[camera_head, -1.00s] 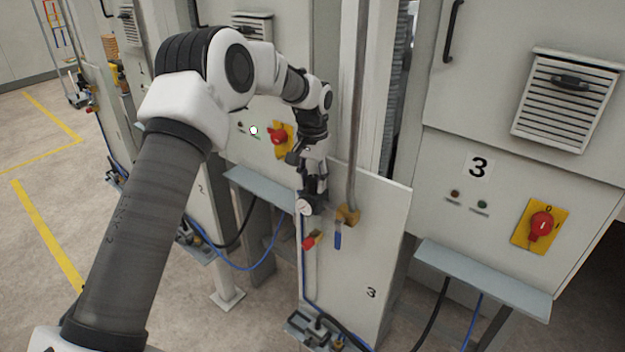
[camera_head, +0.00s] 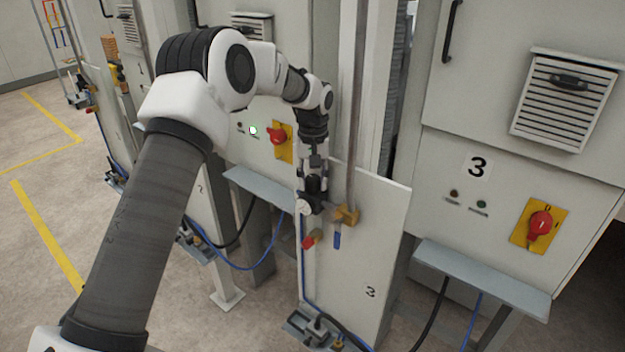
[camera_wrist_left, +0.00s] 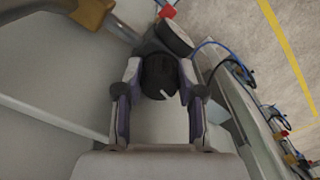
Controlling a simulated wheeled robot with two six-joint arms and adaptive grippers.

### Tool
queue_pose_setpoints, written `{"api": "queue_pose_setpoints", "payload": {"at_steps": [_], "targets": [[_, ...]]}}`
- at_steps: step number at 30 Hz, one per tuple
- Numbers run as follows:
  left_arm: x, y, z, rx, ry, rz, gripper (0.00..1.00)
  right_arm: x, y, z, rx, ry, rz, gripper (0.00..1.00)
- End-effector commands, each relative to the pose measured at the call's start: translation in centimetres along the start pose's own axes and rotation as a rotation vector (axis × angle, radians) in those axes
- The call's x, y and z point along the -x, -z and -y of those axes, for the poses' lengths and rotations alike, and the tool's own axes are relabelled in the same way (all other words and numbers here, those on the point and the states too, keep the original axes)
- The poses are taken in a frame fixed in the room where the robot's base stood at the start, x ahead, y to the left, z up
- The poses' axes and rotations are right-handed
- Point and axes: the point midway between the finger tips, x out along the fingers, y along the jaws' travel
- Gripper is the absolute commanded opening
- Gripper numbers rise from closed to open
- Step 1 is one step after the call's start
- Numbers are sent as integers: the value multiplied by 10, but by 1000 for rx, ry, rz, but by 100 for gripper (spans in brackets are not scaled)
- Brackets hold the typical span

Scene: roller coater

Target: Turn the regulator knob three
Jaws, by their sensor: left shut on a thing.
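The regulator knob three (camera_wrist_left: 158,76) is black with a white pointer line and sits between the two fingers of my left gripper (camera_wrist_left: 158,90) in the left wrist view. The fingers are shut on its sides. In the head view my left gripper (camera_head: 312,188) is at the upper left of the low panel marked 3 (camera_head: 385,265); the knob is hidden there behind the gripper. A round gauge (camera_head: 303,207) is just beside it and also shows in the left wrist view (camera_wrist_left: 175,38). My right gripper is not in view.
A brass-coloured valve (camera_head: 347,215) with a blue handle and a red-handled fitting (camera_head: 312,240) are close to the gripper. A vertical pipe (camera_head: 355,110) rises beside it. A cabinet marked 3 with a red switch (camera_head: 541,224) stands at the right.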

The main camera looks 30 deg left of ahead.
Motion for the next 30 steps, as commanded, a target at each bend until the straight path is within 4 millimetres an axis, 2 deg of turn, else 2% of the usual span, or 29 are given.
{"api": "queue_pose_setpoints", "payload": {"at_steps": [16, 17, 18, 19, 30], "targets": [[-3, 0, 0, 38, 1, 2, 4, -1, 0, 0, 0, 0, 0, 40], [-3, 0, 0, 38, 2, 2, 45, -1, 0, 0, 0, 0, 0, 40], [-3, 0, 0, 38, 2, 2, 60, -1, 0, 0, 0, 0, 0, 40], [-2, 0, 0, 38, 1, 2, 64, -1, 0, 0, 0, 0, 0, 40], [0, 1, 0, 38, -1, -4, 64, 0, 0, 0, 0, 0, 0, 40]]}}
